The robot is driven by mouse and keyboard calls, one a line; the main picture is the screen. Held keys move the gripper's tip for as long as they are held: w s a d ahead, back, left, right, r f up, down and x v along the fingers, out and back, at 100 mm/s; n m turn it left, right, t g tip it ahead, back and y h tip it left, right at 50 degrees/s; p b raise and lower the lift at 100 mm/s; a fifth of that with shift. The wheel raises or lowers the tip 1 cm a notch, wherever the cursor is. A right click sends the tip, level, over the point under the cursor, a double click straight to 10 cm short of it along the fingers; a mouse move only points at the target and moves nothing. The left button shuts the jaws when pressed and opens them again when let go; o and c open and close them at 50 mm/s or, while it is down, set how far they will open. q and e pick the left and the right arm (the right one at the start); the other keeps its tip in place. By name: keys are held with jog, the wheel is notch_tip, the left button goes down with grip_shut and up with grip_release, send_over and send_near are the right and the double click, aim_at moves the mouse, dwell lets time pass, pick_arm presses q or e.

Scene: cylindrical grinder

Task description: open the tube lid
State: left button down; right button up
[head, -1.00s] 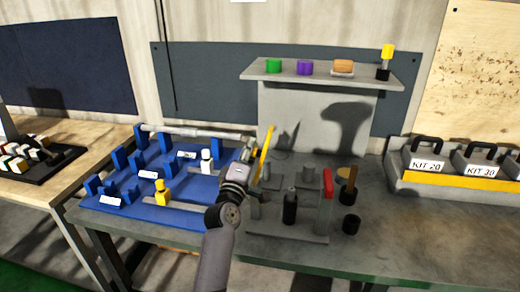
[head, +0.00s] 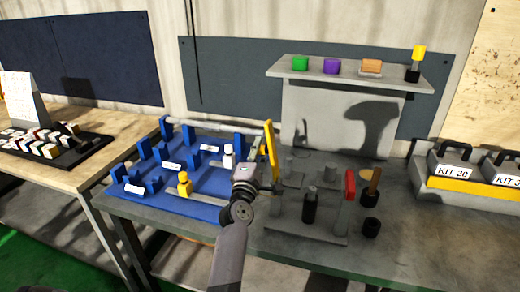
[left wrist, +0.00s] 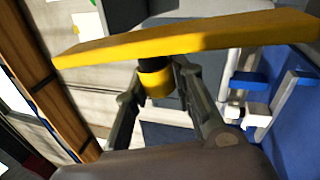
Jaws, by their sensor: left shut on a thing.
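A long yellow bar (head: 271,150) stands nearly upright at the left edge of the grey fixture (head: 300,238). My left gripper (head: 262,172) is at its lower part. In the left wrist view the yellow bar (left wrist: 200,38) crosses the top of the picture. The left gripper (left wrist: 158,75) has its fingers on both sides of a short yellow knob (left wrist: 155,82) by the bar, and is shut on it. A dark cylinder (left wrist: 124,12) shows behind the bar. I cannot tell which part is the tube lid. My right gripper is not in view.
A blue rack (head: 200,205) with a silver tube (head: 215,131) lies left of the gripper. A black bottle (head: 310,208) and a red handle (head: 350,185) stand close on its right. A shelf (head: 345,77) with coloured parts is behind. Grey kit cases (head: 455,172) sit far right.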

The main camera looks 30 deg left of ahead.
pick_arm(q)
jog(key=c, duration=1.3)
grip_release()
jog(key=shift+c, duration=0.2)
jog(key=v, duration=1.2)
